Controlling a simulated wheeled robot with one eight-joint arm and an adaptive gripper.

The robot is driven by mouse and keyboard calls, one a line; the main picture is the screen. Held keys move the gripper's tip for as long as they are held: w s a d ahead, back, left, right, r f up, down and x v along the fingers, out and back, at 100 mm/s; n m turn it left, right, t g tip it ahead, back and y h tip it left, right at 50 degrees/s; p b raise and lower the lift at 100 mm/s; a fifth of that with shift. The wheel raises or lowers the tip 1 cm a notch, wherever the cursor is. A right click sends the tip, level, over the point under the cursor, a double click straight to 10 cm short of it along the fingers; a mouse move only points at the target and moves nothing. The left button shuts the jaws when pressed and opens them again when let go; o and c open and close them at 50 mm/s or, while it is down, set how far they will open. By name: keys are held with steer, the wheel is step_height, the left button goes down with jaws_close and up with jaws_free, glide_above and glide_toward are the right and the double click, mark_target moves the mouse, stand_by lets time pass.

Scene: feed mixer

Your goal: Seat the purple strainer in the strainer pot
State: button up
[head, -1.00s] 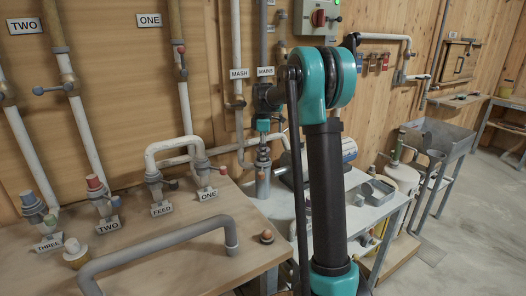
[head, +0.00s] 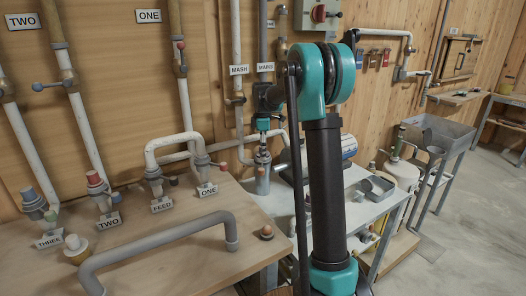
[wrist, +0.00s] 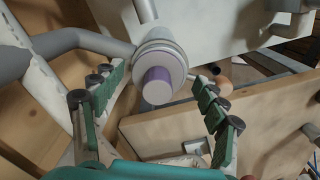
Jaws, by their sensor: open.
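The purple strainer (wrist: 158,86) shows in the wrist view as a short purple, round-ended piece standing up inside grey rings. The strainer pot (wrist: 158,51) is the grey round body around it; I cannot tell how deep the strainer sits. In the head view the pot (head: 262,178) stands upright below the MAINS pipe, by the bench's right edge. My gripper (wrist: 153,102) is open, its green fingers apart on either side of the strainer, with no clear contact. In the head view my gripper (head: 262,124) is just above the pot, and the strainer is hard to make out.
A wooden bench (head: 185,262) with a grey bent pipe (head: 160,240) and labelled valve stubs lies at left. A grey metal table (head: 355,222) with a small metal container (head: 377,188) is at right. Wall pipes stand close behind my gripper. The floor at far right is clear.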

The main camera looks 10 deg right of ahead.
steer(key=shift+r, duration=0.15)
step_height(320, 180, up, 12)
stand_by(0.4)
steer(key=shift+s, duration=0.1)
